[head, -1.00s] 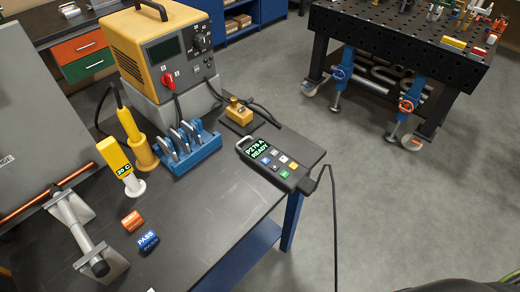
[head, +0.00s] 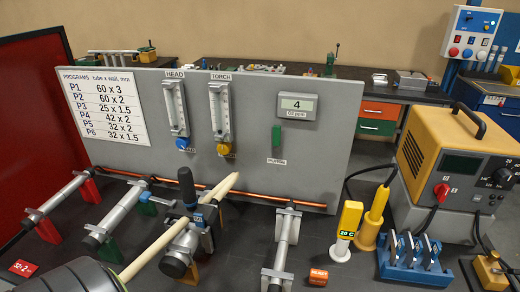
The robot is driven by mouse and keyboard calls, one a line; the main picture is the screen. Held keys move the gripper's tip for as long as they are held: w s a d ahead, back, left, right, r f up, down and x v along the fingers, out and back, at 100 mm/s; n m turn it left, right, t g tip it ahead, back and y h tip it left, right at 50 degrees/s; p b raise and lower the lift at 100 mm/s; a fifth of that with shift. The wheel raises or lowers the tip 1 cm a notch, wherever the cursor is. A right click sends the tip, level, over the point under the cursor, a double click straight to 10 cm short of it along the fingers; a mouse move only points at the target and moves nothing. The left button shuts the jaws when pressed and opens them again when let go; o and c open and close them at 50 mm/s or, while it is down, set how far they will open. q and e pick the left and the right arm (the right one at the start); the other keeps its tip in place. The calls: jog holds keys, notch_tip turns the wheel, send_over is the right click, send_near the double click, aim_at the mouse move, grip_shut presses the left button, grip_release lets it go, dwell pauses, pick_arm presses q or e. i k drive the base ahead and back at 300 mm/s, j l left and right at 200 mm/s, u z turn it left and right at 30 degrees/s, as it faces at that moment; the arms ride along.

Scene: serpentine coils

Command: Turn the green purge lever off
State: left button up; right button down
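The green purge lever (head: 277,134) is mounted on the right part of the grey upright panel (head: 330,165). It points straight up and down, above the small PURGE label (head: 277,162). A display (head: 297,107) reading 4 ppm sits just above it. The lever is in plain view with nothing touching it. A dark rounded body cuts into the lower left corner of the head view and may be part of my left arm.
Several clamp stands (head: 283,235) and a weld head with a black handle (head: 187,185) stand before the panel. A copper tube (head: 300,201) runs along the panel's foot. A yellow power supply (head: 455,145) stands right.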

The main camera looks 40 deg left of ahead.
aim_at(277, 129)
jog(key=u, duration=1.1)
